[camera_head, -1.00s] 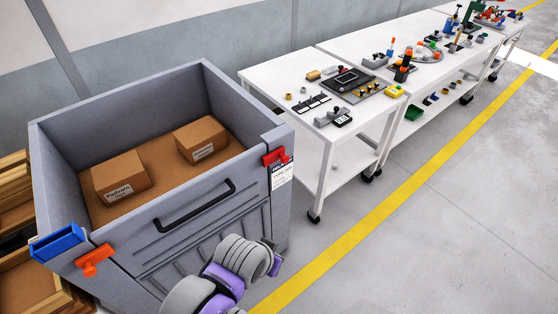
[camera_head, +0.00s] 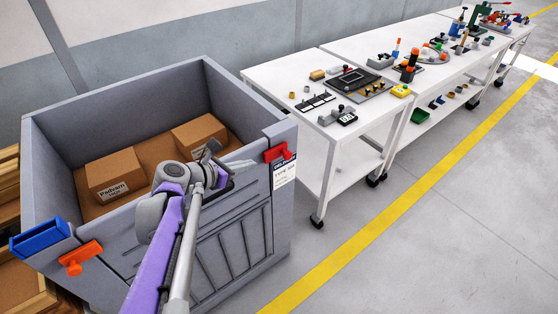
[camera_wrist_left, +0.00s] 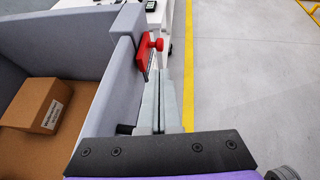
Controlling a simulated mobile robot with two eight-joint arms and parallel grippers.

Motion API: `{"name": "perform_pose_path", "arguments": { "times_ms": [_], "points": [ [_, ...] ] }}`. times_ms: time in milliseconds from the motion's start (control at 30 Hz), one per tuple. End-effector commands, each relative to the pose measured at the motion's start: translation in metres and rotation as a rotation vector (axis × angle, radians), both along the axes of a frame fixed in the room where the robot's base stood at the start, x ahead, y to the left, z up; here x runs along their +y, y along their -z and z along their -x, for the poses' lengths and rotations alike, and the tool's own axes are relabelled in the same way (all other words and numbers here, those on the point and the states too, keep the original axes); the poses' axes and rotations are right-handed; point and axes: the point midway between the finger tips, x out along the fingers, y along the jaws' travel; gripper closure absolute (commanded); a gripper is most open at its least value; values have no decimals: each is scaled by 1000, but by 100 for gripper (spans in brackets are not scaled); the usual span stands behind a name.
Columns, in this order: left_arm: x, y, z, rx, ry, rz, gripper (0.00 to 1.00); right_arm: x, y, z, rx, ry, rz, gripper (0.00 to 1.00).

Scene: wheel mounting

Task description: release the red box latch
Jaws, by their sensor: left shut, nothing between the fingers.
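The red latch (camera_head: 279,152) sits at the top of the right front corner of the grey box (camera_head: 232,238), above a white label. It also shows in the left wrist view (camera_wrist_left: 149,52), with a red knob standing out to its right, just beyond the fingertips. My left gripper (camera_head: 243,166) is at the box's front wall, just left of the red latch and apart from it. Its fingers are shut with nothing between them and show as two grey bars in the left wrist view (camera_wrist_left: 161,100). My arm hides part of the front wall. My right gripper is not in view.
Two cardboard boxes, one on the left (camera_head: 115,174) and one on the right (camera_head: 199,133), lie inside the grey box. An orange latch (camera_head: 81,258) and a blue part (camera_head: 40,239) are at its left front corner. White tables (camera_head: 330,75) with tools stand to the right. The floor in front is clear.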

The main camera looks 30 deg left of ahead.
Motion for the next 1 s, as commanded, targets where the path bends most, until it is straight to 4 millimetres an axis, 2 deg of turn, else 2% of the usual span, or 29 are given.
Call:
{"name": "perform_pose_path", "arguments": {
  "times_ms": [300, 467, 1000],
  "points": [
    [-1, 0, -1, 0, 0, 3, 100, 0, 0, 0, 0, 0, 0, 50],
    [-4, 6, -12, 1, 4, 3, 100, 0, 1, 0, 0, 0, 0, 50],
    [-25, 53, -103, 0, 4, 2, 100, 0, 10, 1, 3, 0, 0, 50]
  ]
}}
